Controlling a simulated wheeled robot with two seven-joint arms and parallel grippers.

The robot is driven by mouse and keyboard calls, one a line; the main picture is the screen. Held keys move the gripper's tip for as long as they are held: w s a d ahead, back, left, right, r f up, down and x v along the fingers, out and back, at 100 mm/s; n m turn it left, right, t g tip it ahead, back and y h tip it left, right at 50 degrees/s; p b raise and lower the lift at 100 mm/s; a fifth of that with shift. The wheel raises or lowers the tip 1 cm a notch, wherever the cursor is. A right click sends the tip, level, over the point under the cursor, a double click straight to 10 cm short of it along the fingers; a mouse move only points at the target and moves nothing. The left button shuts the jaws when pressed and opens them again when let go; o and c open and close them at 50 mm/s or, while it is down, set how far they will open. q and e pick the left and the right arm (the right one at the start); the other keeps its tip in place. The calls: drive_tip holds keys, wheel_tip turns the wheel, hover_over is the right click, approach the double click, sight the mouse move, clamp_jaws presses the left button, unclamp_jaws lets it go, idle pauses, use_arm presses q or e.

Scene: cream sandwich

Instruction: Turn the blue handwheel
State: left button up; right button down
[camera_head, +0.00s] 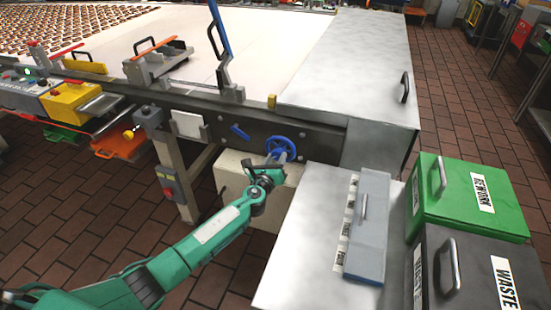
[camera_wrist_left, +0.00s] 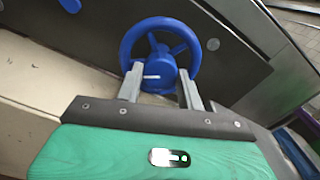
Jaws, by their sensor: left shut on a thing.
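The blue handwheel (camera_head: 281,149) is mounted on the dark side rail of the conveyor machine in the head view. In the left wrist view the handwheel (camera_wrist_left: 160,52) shows as a blue ring with spokes and a hub. My left gripper (camera_head: 268,170) reaches up to it from below. In the left wrist view the fingers of my left gripper (camera_wrist_left: 160,82) stand on either side of the lower hub area, shut on the handwheel. The exact contact is partly hidden. My right gripper is not in view.
A blue lever (camera_head: 240,132) sits left of the handwheel on the rail. A metal bench (camera_head: 310,230) with a grey-blue lidded box (camera_head: 372,225) stands to the right. Green (camera_head: 455,195) and dark (camera_head: 470,270) bins stand farther right. Tiled floor is free at lower left.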

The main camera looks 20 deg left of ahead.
use_arm(q)
drive_tip(key=shift+f, duration=0.1)
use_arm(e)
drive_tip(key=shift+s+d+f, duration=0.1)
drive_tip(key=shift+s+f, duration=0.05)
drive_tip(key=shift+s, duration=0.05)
use_arm(q)
drive_tip(key=o, duration=1)
drive_tip(key=shift+s, duration=0.1)
drive_tip(key=shift+s, duration=0.3)
drive_tip(key=s, duration=1.3)
drive_tip(key=shift+a, duration=0.25)
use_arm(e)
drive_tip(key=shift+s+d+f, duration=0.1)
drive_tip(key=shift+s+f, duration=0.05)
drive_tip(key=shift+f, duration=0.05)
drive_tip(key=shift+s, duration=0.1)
